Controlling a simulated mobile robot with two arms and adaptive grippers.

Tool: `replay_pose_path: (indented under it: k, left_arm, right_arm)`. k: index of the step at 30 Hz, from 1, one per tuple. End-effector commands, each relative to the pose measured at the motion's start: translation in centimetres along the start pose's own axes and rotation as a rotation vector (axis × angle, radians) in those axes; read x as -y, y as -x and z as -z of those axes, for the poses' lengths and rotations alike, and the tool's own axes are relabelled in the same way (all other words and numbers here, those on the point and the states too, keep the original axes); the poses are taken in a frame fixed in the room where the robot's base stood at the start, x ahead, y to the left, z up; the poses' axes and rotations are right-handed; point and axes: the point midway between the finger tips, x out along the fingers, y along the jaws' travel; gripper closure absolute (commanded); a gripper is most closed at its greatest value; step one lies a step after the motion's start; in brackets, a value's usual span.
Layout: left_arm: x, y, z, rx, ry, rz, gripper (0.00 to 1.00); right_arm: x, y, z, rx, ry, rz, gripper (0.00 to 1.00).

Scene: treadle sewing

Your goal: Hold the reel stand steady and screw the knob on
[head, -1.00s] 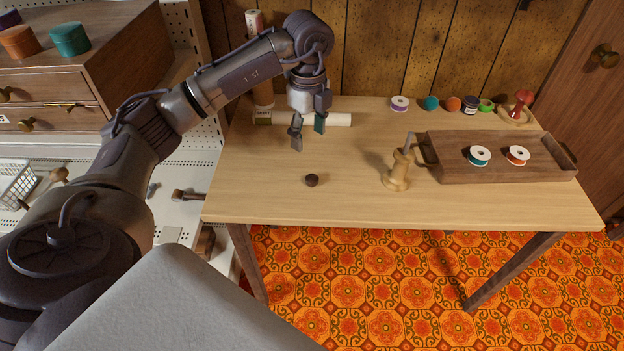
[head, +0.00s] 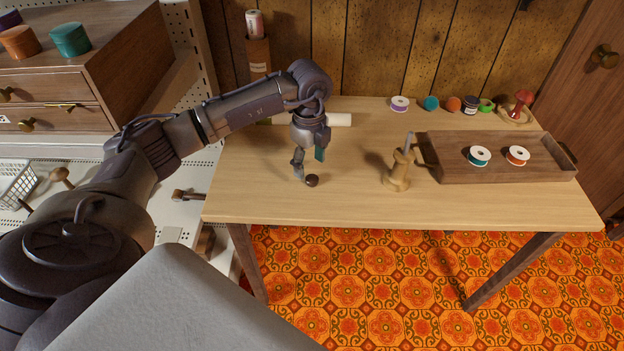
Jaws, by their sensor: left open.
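The reel stand (head: 398,170) is a tan turned wooden post with a grey rod on top. It stands upright on the table, left of the tray. The small dark round knob (head: 312,181) lies on the table to the left of the stand. My left gripper (head: 309,169) is open and points down at the knob. One fingertip is right beside the knob's left edge; I cannot tell whether they touch. The other finger, with a teal pad, is behind and to the right. My right gripper is not in view.
A brown wooden tray (head: 500,178) with two thread spools stands right of the reel stand. Several coloured spools and a red pincushion (head: 522,101) line the back edge. A white roll (head: 339,119) lies behind my left gripper. The table's front (head: 350,212) is clear.

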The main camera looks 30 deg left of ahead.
Motion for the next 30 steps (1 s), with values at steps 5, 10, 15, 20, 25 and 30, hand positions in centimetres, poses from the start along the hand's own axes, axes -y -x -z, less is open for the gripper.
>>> replay_pose_path:
  k: [5,10,15,20,25,30]
  left_arm:
    - [0.2,-1.2,0.1,-0.001,0.0,-0.003,0.36]
    - [0.5,-3.9,0.2,-0.001,0.001,-0.002,0.36]
    - [0.6,-5.1,0.2,-0.001,0.0,0.0,0.36]
    - [0.6,-5.2,0.2,0.0,0.0,0.001,0.36]
    - [0.6,-5.2,0.2,0.0,0.0,0.001,0.36]
    - [0.6,-5.2,0.2,0.0,0.0,0.001,0.65]
  right_arm:
    - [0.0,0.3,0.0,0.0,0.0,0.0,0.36]
    - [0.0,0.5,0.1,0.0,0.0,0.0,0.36]
    - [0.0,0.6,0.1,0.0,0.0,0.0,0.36]
    - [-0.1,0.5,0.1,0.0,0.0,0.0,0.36]
    - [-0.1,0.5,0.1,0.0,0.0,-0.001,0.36]
    - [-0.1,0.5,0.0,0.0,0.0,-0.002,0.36]
